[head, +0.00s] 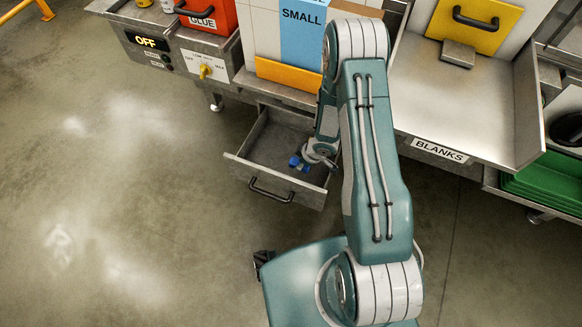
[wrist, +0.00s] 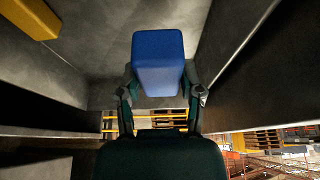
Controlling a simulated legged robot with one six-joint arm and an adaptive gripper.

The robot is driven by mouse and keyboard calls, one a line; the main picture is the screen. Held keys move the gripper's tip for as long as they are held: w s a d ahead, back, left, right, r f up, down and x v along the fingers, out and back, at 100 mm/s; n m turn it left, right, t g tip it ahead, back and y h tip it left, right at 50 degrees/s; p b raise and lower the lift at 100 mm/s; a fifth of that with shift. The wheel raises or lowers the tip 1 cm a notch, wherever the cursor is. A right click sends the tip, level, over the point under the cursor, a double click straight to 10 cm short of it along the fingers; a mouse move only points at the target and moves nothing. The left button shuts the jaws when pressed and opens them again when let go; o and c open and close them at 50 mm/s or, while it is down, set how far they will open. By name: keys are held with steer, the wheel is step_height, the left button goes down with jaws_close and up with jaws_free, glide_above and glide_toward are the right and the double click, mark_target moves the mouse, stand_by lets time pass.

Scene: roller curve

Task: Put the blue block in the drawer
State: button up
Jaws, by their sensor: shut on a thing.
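The blue block (wrist: 158,50) is between the two fingers of my gripper (wrist: 160,92) in the wrist view, and the gripper is shut on it. In the head view the small blue block (head: 294,161) shows at the end of my gripper (head: 305,163), over the open drawer (head: 240,163). The drawer is pulled out below the bench and has a black handle (head: 270,191) on its front. Grey drawer walls surround the block in the wrist view. I cannot tell whether the block touches the drawer floor. My arm hides part of the drawer's right side.
A red box marked GLUE (head: 207,18) and a switch panel (head: 205,68) are at the upper left. The floor at left is clear.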

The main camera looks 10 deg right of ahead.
glide_above(288, 171)
steer(key=f, duration=0.2)
steer(key=d+f, duration=0.1)
steer(key=f, duration=0.1)
steer(key=shift+s+f, duration=0.1)
steer(key=shift+s, duration=0.3)
steer(key=shift+w+a+f, duration=0.1)
steer(key=shift+f, duration=1.55)
steer(key=o, duration=1.1)
steer(key=shift+o, duration=0.2)
steer(key=v, duration=0.7)
steer(key=shift+r, duration=0.3)
